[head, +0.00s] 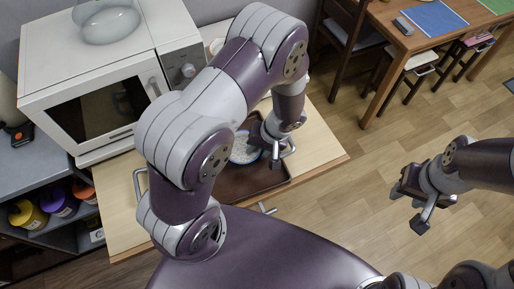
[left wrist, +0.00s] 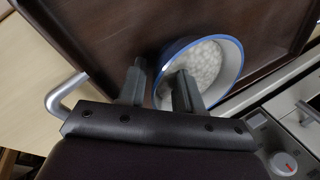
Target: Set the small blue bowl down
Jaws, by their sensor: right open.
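The small blue bowl (head: 243,150) holds white contents and stands upright on a dark brown tray (head: 240,187). In the left wrist view the bowl (left wrist: 232,62) shows its blue rim and appears to rest on the tray (left wrist: 115,35). My left gripper (head: 279,156) is at the bowl's right side in the head view. In the left wrist view its fingers (left wrist: 160,82) stand apart, one outside the bowl and one over its inside, with the near rim between them. Gaps seem to show beside the rim. My right gripper (head: 411,205) is open and empty over the floor.
A metal handle (left wrist: 62,95) shows beside the tray in the left wrist view. A dining table (head: 400,30) with chairs is at the back right. The floor on the right is clear.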

